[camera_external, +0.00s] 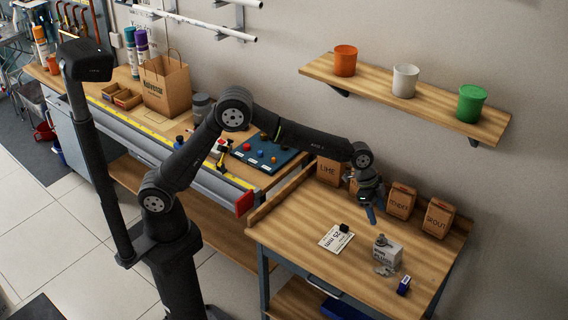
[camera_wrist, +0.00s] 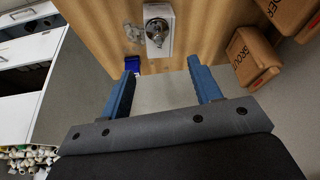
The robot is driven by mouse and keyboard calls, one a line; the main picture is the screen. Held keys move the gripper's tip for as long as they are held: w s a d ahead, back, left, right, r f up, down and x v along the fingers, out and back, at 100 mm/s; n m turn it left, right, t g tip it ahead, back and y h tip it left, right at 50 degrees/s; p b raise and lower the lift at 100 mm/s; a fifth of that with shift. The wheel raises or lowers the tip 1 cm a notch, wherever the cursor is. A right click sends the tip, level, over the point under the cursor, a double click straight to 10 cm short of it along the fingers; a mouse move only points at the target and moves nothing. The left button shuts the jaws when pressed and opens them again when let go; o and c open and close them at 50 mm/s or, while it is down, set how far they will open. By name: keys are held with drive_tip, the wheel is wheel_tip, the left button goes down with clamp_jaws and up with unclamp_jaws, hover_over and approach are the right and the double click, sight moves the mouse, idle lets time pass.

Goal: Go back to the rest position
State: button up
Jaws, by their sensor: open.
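My gripper (camera_external: 371,214) hangs above the right wooden workbench (camera_external: 290,228), with its blue fingers pointing down. In the wrist view my gripper (camera_wrist: 163,88) has its two blue fingers spread apart with nothing between them. Past the fingertips, a white box (camera_wrist: 158,40) with a round metal part on it stands on the bench. The same white box (camera_external: 387,250) shows in the external view, in front and to the right of my gripper. My arm reaches from its column on the left across to this bench.
Labelled brown bags, among them the grout bag (camera_external: 437,218), stand along the wall behind my gripper. A card (camera_external: 336,238) and a small blue box (camera_external: 403,285) lie on the bench. A shelf (camera_external: 430,104) with three pots hangs above. A paper bag (camera_external: 166,85) stands on the left counter.

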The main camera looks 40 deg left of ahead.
sight(382, 235)
drive_tip(key=x, duration=1)
drive_tip(key=shift+f, duration=0.45)
wheel_tip(382, 235, up, 5)
drive_tip(key=shift+r, duration=0.15)
drive_tip(key=s+r, duration=0.7)
drive_tip(key=s, duration=0.5)
drive_tip(key=a+f+m+g, duration=0.1)
drive_tip(key=a+f+m, duration=0.2)
drive_tip(key=a+f, duration=0.65)
drive_tip(key=w+a+f, duration=0.1)
drive_tip(key=w, duration=0.2)
drive_tip(key=w+a+f, duration=0.1)
drive_tip(key=w+f, duration=0.1)
drive_tip(key=w, duration=0.1)
drive_tip(key=w+f, duration=0.1)
drive_tip(key=w, duration=0.2)
drive_tip(key=shift+w+a+f, duration=0.15)
drive_tip(key=shift+a, duration=0.25)
drive_tip(key=shift+w+f, duration=0.4)
drive_tip(key=shift+w, duration=0.25)
drive_tip(key=shift+o, duration=0.2)
